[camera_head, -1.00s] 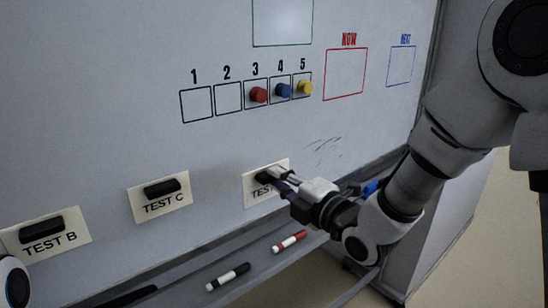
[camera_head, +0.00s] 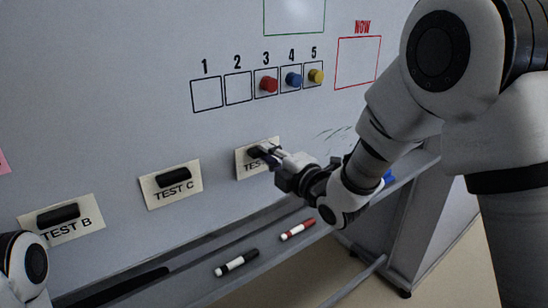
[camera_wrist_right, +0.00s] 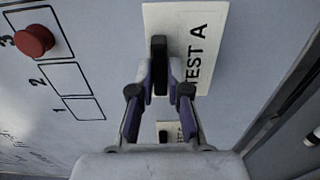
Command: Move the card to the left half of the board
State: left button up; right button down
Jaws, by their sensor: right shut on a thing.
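The TEST A card (camera_head: 243,168) is a cream card with a black handle, upright at the whiteboard (camera_head: 120,110), right of the TEST C card (camera_head: 185,196). My right gripper (camera_head: 263,153) is at its handle and partly covers its lettering. In the right wrist view the fingers (camera_wrist_right: 160,80) are closed on the black handle (camera_wrist_right: 159,50), with the card's face (camera_wrist_right: 215,45) behind. I cannot tell whether the card touches the board. The TEST B card (camera_head: 88,221) is at the far left. My left gripper is out of view; only a piece of that arm shows at lower left.
Numbered boxes 1 to 5 are above, with red (camera_head: 268,85), blue (camera_head: 293,79) and yellow (camera_head: 316,76) magnets in the last three. A black marker (camera_head: 236,263) and a red marker (camera_head: 298,229) lie on the ledge below. Bare board separates TEST A from TEST C.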

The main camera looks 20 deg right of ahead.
jog(key=shift+d, duration=0.15)
jog(key=shift+w+a, duration=0.2)
jog(key=shift+w, duration=0.3)
dwell(0.9)
jog(key=c, duration=1.1)
grip_release()
jog(key=shift+o, duration=0.6)
jog(key=o, duration=0.3)
